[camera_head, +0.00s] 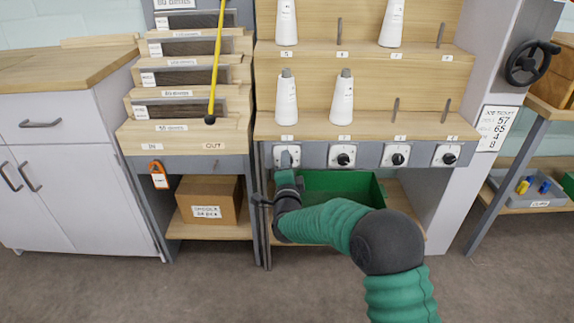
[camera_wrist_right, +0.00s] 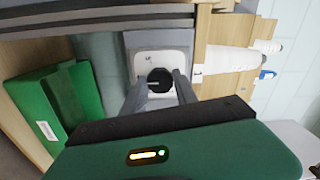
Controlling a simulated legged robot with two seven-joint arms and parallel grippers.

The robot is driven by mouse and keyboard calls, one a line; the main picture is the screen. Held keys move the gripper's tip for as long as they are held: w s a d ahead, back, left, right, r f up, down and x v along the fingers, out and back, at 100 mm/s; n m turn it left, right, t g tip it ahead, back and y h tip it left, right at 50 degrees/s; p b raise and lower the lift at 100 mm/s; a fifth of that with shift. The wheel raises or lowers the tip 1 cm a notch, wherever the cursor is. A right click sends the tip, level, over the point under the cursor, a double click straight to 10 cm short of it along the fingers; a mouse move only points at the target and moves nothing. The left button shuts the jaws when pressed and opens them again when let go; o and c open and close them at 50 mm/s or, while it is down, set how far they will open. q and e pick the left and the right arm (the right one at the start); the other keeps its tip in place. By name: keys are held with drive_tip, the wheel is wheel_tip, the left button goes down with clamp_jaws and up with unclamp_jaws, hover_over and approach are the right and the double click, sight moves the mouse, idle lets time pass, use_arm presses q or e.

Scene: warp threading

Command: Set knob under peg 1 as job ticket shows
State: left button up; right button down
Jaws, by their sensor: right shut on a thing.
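The knob under peg 1 is a dark round dial (camera_wrist_right: 160,79) on a white square plate (camera_wrist_right: 145,62). In the head view my right gripper (camera_head: 287,161) covers most of this knob. In the wrist view its two fingers stand on either side of the knob, shut on it. A pale pointer mark shows on the knob's face; its exact setting is too small to read. The job ticket (camera_head: 497,128) hangs on the grey post at right, and its lines appear to read 57, 65, 4, 8. My left gripper is not in view.
Three more knobs (camera_head: 343,156) sit along the grey rail to the right. White cones (camera_head: 287,100) stand on pegs above. A green bin (camera_head: 335,187) is below the rail. A yellow rod (camera_head: 216,60) hangs before the racks at left.

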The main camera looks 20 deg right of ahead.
drive_tip(key=shift+a+f, duration=0.15)
drive_tip(key=shift+f, duration=0.3)
drive_tip(key=c, duration=1)
unclamp_jaws()
drive_tip(key=shift+o, duration=0.2)
drive_tip(key=shift+r, duration=0.2)
drive_tip(key=shift+r, duration=0.1)
drive_tip(key=p+v, duration=0.6)
drive_tip(key=v, duration=1)
drive_tip(key=shift+s, duration=0.4)
drive_tip(key=shift+a, duration=0.1)
